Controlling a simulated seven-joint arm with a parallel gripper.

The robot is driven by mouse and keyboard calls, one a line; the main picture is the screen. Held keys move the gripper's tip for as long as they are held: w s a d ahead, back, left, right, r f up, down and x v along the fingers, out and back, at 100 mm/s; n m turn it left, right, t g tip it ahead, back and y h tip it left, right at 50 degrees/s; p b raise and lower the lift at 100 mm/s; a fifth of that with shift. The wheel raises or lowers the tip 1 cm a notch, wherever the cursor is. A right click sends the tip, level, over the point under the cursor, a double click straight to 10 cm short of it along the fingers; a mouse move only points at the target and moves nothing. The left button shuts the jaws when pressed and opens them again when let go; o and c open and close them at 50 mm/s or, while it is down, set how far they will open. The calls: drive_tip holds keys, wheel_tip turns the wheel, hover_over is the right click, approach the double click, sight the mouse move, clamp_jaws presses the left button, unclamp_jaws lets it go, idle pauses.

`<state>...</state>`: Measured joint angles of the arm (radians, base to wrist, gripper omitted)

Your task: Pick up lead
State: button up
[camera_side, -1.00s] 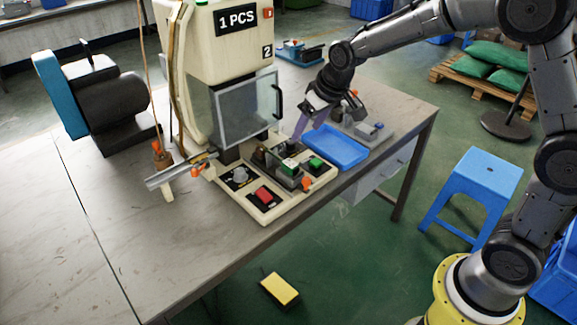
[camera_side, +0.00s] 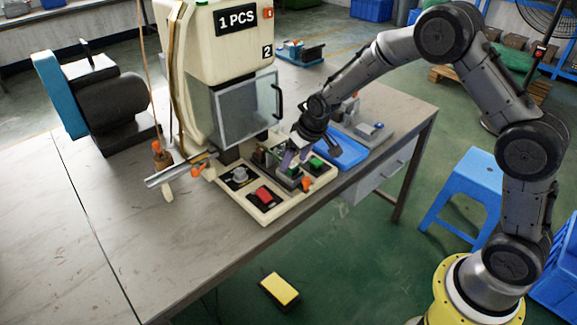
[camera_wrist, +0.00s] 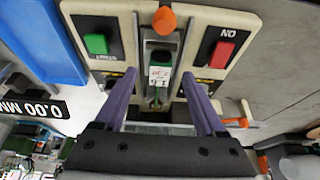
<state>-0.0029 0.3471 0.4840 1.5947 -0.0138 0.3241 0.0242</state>
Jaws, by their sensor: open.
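A small dark-green piece with a white printed tag (camera_wrist: 160,76), which may be the lead, lies in the metal slot of the fixture between the green and red buttons. In the wrist view it sits between my two purple fingers, which are apart and empty. My gripper (camera_wrist: 160,75) is open, pointing down over the fixture. In the side view my gripper (camera_side: 289,160) is low over the machine's front panel (camera_side: 255,208), and it partly hides the slot there. I cannot tell how far the fingertips are above the piece.
The blue tray (camera_side: 342,152) lies just right of the panel. An orange knob (camera_wrist: 164,20) stands at the slot's end. The green button (camera_wrist: 96,44) and red button (camera_wrist: 217,55) flank the slot. The machine's clear guard (camera_side: 246,108) stands behind.

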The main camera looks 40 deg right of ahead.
drive_tip(key=shift+x, duration=0.95)
drive_tip(key=shift+r, duration=0.1)
clamp_jaws()
